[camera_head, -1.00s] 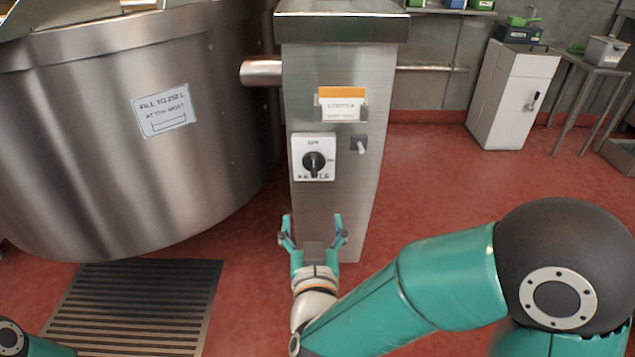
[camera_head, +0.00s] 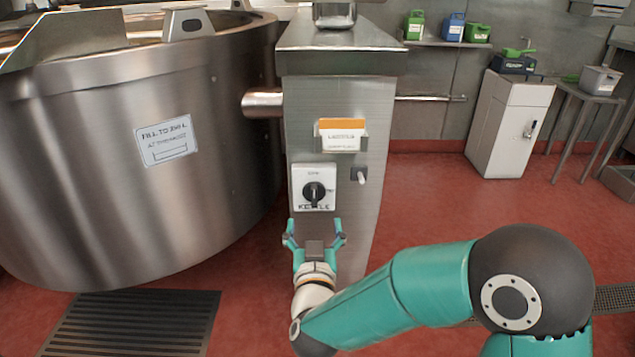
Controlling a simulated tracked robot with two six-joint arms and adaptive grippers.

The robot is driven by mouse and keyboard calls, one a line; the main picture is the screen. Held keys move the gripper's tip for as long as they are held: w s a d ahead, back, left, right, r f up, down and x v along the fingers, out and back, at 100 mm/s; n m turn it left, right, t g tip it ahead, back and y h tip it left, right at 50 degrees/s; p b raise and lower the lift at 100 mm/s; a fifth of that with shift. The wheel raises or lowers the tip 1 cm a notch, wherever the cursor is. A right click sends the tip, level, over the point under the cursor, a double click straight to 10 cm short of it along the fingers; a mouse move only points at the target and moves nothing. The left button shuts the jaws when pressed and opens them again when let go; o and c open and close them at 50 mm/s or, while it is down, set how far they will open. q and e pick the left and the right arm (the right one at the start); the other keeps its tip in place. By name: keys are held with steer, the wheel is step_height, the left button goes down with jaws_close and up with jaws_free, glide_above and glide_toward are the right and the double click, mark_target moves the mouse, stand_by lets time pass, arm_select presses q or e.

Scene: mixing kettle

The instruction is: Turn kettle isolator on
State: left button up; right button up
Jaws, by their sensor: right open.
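The kettle isolator (camera_head: 314,187) is a white plate with a black rotary knob, mounted on the front of a steel pillar (camera_head: 340,100). Its knob points roughly up and down. The label "KETTLE" shows under the knob, and the small marks around it are hard to read. My right gripper (camera_head: 314,236) is open and empty, just below the isolator plate, with its fingers pointing up toward it. I cannot tell how far it is from the pillar. My left gripper is not in view.
A large steel kettle (camera_head: 100,180) stands left of the pillar, joined by a pipe (camera_head: 262,103). A small switch (camera_head: 360,175) and an orange-and-white label (camera_head: 342,135) are on the pillar. A floor grate (camera_head: 135,325) lies front left. Red floor (camera_head: 440,210) is clear at right.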

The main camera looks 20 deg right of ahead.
mark_target(314, 198)
steer(key=p+x, duration=0.2)
steer(key=x, duration=0.6)
steer(key=shift+w, duration=0.1)
steer(key=shift+w+d+f, duration=0.1)
steer(key=shift+w, duration=0.1)
steer(key=shift+w, duration=0.15)
jaws_close()
